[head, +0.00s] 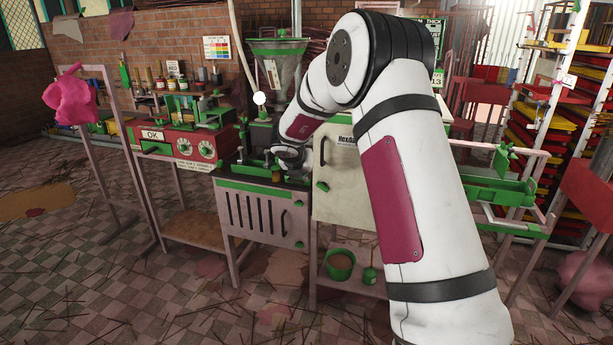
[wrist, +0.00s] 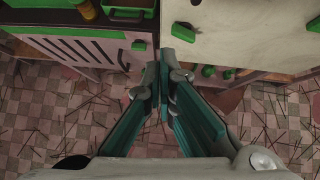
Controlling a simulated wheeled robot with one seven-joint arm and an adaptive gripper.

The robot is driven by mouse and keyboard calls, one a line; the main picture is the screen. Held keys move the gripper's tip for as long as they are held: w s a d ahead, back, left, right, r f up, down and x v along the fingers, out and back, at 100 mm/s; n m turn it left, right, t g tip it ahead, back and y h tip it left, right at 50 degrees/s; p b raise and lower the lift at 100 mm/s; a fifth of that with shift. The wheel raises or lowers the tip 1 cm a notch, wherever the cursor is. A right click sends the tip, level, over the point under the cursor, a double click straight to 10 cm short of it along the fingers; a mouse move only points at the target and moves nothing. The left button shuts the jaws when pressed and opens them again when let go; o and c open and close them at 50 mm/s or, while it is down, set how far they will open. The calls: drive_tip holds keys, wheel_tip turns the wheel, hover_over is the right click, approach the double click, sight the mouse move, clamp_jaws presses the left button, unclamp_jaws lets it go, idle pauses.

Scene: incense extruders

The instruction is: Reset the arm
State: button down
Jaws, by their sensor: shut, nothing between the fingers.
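My arm stretches from the lower right of the head view toward the green-edged machine at the middle. My gripper (wrist: 164,82) shows in the wrist view with its two teal fingers together and nothing between them. Below the fingers lie the checkered floor and the fronts of two cabinets. In the head view the hand is over the front of the slatted cabinet (head: 262,218), and its fingertips are too small to make out there.
A pale cabinet (head: 345,185) stands close to the hand, partly behind my arm. A red machine (head: 180,145) is at the left, and a green bucket (head: 340,264) sits on a low shelf. Racks with coloured trays (head: 540,130) stand at the right. Open checkered floor (head: 170,300) lies in front, strewn with thin sticks.

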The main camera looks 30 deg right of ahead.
drive_tip(key=shift+s+a+r, duration=0.3)
drive_tip(key=shift+r, duration=0.05)
